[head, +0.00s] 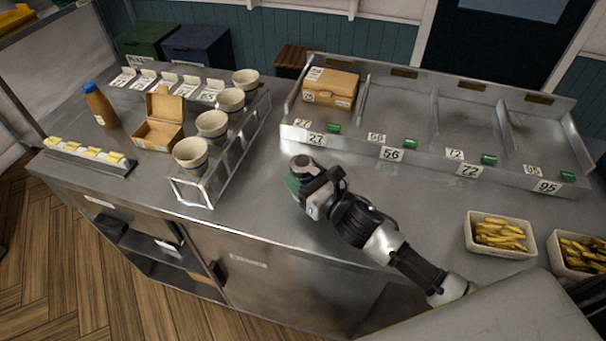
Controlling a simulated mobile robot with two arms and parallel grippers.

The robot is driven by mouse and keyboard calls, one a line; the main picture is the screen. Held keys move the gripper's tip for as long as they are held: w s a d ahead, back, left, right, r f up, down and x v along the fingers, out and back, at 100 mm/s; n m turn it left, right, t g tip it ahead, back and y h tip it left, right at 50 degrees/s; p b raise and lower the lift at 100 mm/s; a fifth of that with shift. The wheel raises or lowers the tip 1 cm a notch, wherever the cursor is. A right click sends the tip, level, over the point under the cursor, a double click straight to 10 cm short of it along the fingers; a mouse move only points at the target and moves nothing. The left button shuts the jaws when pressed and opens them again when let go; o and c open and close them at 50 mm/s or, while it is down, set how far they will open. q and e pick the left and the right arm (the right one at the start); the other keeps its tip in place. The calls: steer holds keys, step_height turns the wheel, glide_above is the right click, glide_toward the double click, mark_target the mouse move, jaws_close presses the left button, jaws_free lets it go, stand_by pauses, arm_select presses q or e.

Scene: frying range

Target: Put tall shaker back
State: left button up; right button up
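A shaker with a grey metal top and a green side (293,182) is at the middle of the steel counter, at the end of my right arm. My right gripper (312,187) appears shut on it. The gripper's dark body hides much of the shaker, and I cannot tell whether its base touches the counter. My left gripper is not in view.
A wire rack (195,188) holds several cups. An open carton (159,133) and a brown bottle with a blue cap (100,107) stand left. Fries tubs (475,245) stand right. Counter around the gripper is clear.

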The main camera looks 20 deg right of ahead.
steer(key=o, duration=0.4)
steer(key=shift+o, duration=0.2)
steer(key=shift+s, duration=0.1)
steer(key=b+v, duration=0.3)
steer(key=v, duration=0.7)
steer(key=shift+s+d+f, duration=0.1)
steer(key=shift+s+d, duration=0.05)
steer(key=shift+s, duration=0.05)
steer(key=shift+s+d, duration=0.3)
steer(key=shift+s, duration=0.35)
